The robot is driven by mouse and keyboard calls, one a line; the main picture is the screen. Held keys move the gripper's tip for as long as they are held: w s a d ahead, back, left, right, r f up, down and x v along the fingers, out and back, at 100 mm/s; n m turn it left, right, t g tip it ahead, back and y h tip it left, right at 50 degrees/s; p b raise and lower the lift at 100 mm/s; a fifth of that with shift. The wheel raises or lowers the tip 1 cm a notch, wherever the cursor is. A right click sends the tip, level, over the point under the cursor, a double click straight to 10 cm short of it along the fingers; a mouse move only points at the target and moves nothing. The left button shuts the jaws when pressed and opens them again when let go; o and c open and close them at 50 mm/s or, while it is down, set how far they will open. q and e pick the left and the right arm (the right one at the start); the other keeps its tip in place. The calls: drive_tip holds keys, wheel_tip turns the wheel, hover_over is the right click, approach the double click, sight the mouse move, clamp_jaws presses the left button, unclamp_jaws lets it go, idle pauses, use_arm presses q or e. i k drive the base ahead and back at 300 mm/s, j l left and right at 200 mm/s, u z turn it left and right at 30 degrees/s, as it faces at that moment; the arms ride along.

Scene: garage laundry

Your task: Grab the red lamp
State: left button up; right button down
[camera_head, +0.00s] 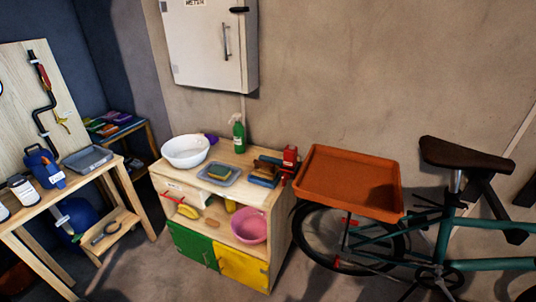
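A small upright red object (290,157) stands at the right back corner of the wooden cabinet top. It could be the red lamp, but it is too small to tell for sure. A darker brown and red item lies just left of it, partly overlapping a blue item (263,181). Neither of my grippers shows in the head view.
The wooden cabinet (277,222) also carries a white bowl (185,150), a green spray bottle (239,136) and a grey tray (208,176). An orange tray (350,181) and a bicycle (455,235) stand close on the right. A workbench (35,213) is at left.

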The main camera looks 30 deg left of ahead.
sight(290, 156)
drive_tip(key=u, duration=0.7)
drive_tip(key=k+j, duration=0.05)
drive_tip(key=j, duration=0.05)
